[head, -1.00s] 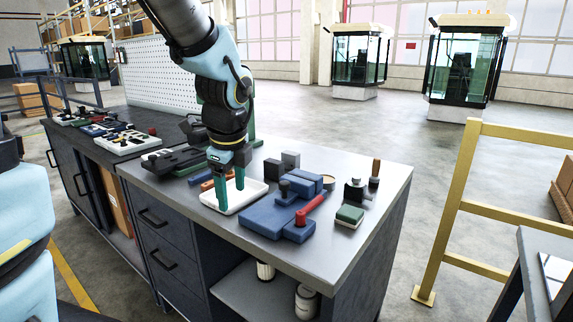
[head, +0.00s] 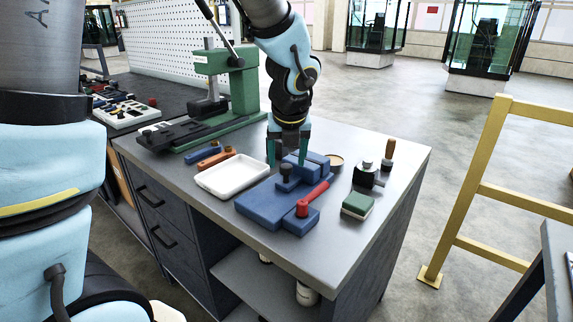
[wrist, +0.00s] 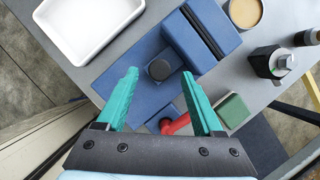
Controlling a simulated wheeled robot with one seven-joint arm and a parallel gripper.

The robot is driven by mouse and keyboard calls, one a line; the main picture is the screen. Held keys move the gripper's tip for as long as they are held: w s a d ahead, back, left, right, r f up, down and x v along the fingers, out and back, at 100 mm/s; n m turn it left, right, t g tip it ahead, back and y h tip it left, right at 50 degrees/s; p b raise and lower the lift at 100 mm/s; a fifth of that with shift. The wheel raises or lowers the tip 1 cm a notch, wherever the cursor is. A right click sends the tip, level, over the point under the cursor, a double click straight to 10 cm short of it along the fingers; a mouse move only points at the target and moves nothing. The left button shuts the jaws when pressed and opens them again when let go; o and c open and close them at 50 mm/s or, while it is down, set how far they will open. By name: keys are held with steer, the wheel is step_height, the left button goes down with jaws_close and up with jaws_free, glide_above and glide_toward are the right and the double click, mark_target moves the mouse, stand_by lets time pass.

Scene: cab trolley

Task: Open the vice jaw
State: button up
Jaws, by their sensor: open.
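The blue vice (head: 262,205) sits on the grey workbench. It also shows in the wrist view (wrist: 140,95), with a dark slot between its blue jaw blocks. Its red handle (head: 314,197) lies at the front right of the vice. In the wrist view part of the handle (wrist: 177,124) shows between my fingers. A black knob (head: 286,171) stands on the vice. My gripper (head: 288,160) is open and points down at the vice's rear part. In the wrist view the knob (wrist: 159,69) appears between the teal fingertips; contact cannot be told.
A white tray (head: 232,188) lies left of the vice, close to it. A green-and-white block (head: 357,206) and a dark metal fixture (head: 367,176) stand to the right. A green press (head: 240,85) stands behind left. The bench's front right corner is clear.

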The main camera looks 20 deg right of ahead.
mark_target(294, 171)
steer(key=shift+x, duration=1.25)
steer(key=shift+c, duration=0.4)
jaws_close()
